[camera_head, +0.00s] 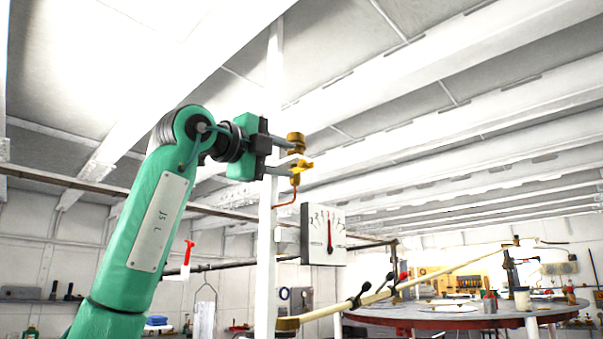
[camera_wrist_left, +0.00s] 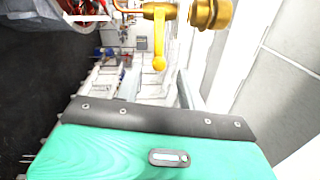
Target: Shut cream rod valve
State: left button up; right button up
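A brass valve (camera_head: 297,166) sits on a thin orange-red pipe beside the white post. In the left wrist view its yellow lever (camera_wrist_left: 159,40) hangs down and ends in a round knob, with a brass round fitting (camera_wrist_left: 211,13) to its right. My left gripper (camera_head: 288,156) is just left of the valve. Its two fingers are spread, one above the other, with their tips close to the brass parts. I cannot tell whether they touch. Nothing is clearly held between them. No lever plainly cream in colour shows on this valve. My right gripper is out of view.
A white dial gauge (camera_head: 324,235) with a red needle hangs below the valve. The white post (camera_head: 267,240) stands close by my gripper. A long cream bar (camera_head: 440,272) slants past a round red-rimmed table (camera_head: 455,317) at lower right. White beams cross the ceiling.

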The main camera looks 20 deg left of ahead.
pick_arm(q)
jog(key=b+v, duration=0.1)
jog(key=v, duration=0.5)
jog(key=shift+s, duration=0.2)
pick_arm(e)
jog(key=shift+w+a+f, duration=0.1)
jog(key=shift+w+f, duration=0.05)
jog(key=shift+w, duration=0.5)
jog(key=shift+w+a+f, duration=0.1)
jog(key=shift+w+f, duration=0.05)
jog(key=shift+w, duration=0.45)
pick_arm(q)
jog(key=shift+a, duration=0.1)
